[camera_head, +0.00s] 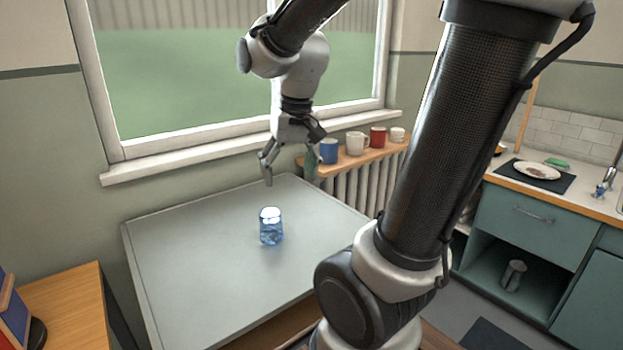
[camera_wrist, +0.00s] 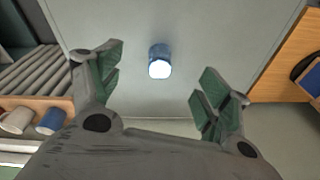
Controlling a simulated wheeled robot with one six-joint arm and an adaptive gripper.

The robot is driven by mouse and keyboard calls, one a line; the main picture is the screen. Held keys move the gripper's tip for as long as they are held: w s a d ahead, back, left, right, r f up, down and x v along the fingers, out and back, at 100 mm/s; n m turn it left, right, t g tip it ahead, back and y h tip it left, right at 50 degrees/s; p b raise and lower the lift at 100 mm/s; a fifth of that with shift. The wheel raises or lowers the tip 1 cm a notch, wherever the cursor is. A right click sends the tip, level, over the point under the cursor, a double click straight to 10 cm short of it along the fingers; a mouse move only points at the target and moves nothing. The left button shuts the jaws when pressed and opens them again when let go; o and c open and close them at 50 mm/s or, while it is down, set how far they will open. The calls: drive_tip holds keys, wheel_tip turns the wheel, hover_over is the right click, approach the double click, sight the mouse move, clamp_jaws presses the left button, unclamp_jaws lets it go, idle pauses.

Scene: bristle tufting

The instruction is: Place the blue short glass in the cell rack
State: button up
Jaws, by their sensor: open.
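The blue short glass (camera_head: 271,226) stands upright on the grey table (camera_head: 190,290), clear blue and see-through. In the wrist view the glass (camera_wrist: 159,61) shows from above, beyond and between the two spread fingers. My gripper (camera_head: 272,180) is open and empty, above the table and higher than the glass, apart from it. In the wrist view its green-padded fingers (camera_wrist: 158,88) stand wide apart. I see no cell rack in either view; my arm hides part of the head view.
A wooden shelf (camera_head: 360,155) under the window holds a blue mug (camera_head: 328,151), a cream mug (camera_head: 355,143), a red mug (camera_head: 378,137) and a white cup (camera_head: 397,135). A counter (camera_head: 590,204) with a plate (camera_head: 538,171) stands at right. The table around the glass is clear.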

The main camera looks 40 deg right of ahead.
sight(270, 212)
drive_tip(key=s+n, duration=0.1)
drive_tip(key=s, duration=0.2)
drive_tip(key=s+r+n+t, duration=0.1)
drive_tip(key=s, duration=0.2)
drive_tip(key=s+r+t, duration=0.1)
drive_tip(key=s, duration=0.2)
drive_tip(key=shift+s+r+n, duration=0.2)
drive_tip(key=shift+r+n, duration=0.05)
drive_tip(key=shift+n, duration=0.15)
drive_tip(key=w+f+g, duration=0.1)
drive_tip(key=w+f, duration=0.4)
drive_tip(key=w+f+g, duration=0.2)
drive_tip(key=w+f, duration=0.3)
drive_tip(key=w+f+g, duration=0.2)
drive_tip(key=w+f, duration=0.3)
drive_tip(key=w, duration=0.1)
drive_tip(key=shift+f, duration=0.1)
drive_tip(key=w, duration=0.3)
drive_tip(key=shift+w+t, duration=0.2)
drive_tip(key=shift+t, duration=0.2)
wheel_tip(270, 212, down, 7)
drive_tip(key=shift+s+a+f, duration=0.1)
drive_tip(key=shift+s+f, duration=0.05)
drive_tip(key=shift+f, duration=0.05)
drive_tip(key=c, duration=1.3)
